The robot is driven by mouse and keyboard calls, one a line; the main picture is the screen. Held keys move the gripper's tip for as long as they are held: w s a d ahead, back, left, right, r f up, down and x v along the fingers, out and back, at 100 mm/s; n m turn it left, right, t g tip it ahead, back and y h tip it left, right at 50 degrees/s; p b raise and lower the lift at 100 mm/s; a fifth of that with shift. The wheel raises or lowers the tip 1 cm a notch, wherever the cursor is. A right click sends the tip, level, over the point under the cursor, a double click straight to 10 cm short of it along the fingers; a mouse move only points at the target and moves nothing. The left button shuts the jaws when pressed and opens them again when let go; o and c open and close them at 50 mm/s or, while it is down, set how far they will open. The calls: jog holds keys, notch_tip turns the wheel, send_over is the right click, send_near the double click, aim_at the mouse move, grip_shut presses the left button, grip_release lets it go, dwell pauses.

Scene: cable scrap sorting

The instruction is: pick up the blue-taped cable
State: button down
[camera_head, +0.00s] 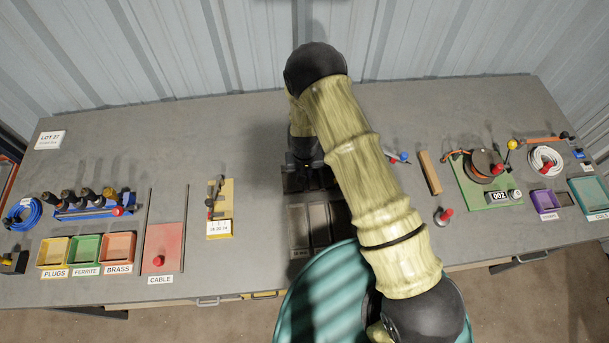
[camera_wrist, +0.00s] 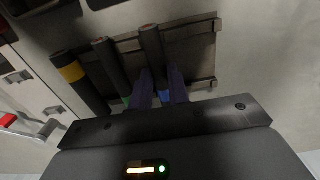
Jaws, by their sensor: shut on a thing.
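In the wrist view, the blue-taped cable (camera_wrist: 152,47) is a thick dark rod, the rightmost of three on a dark rack (camera_wrist: 195,50). A bit of its blue tape shows between the fingers. My gripper (camera_wrist: 160,88) is shut on it, one finger on each side, near the taped part. The cable still lies along the rack, beside a green-taped cable (camera_wrist: 113,65) and a yellow-taped cable (camera_wrist: 78,82). In the head view, my arm covers the gripper's fingertips and most of the rack, so the cable cannot be made out there.
In the head view, PLUGS, FERRITE and BRASS bins (camera_head: 86,250) and a red CABLE tray (camera_head: 165,248) stand left. A yellow stand (camera_head: 220,210) lies nearer my arm. A green board (camera_head: 487,182) with a coil lies right. The far table strip is clear.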

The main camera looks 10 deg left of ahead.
jog(key=shift+r, duration=0.1)
notch_tip(320, 180, up, 10)
jog(key=b, duration=0.3)
jog(key=shift+b, duration=0.3)
dwell(0.5)
